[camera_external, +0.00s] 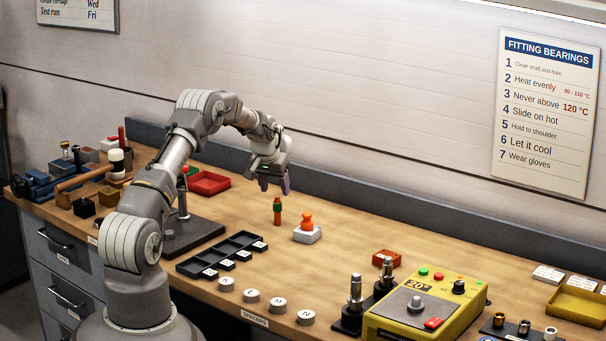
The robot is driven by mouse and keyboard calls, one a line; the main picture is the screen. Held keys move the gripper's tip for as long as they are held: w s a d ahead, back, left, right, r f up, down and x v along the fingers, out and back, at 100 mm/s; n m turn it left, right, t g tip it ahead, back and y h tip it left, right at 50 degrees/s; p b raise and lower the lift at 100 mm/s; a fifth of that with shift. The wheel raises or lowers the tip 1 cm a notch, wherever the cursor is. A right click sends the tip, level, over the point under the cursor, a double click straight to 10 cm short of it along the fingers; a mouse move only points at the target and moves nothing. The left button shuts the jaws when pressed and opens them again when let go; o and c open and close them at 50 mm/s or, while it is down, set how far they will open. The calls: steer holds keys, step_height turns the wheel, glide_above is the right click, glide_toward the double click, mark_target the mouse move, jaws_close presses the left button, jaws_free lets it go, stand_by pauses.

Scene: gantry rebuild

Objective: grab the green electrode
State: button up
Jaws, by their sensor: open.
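A small upright stick with a green band and orange-brown ends (277,211) stands on the wooden bench near the middle; its green part fits the green electrode.
An orange knobbed piece on a white block (307,237) stands just right of the stick. A black compartment tray (222,253) lies in front, a red tray (209,183) behind left. A yellow control box (427,306) is at front right. The bench (350,215) behind is clear.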

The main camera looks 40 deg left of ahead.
mark_target(277, 197)
steer(key=b+x, duration=0.1)
steer(key=x, duration=0.5)
steer(key=shift+w+a+f+b, duration=0.1)
steer(key=shift+f+b, duration=0.25)
steer(key=shift+r, duration=0.1)
jaws_close()
steer(key=shift+r, duration=0.1)
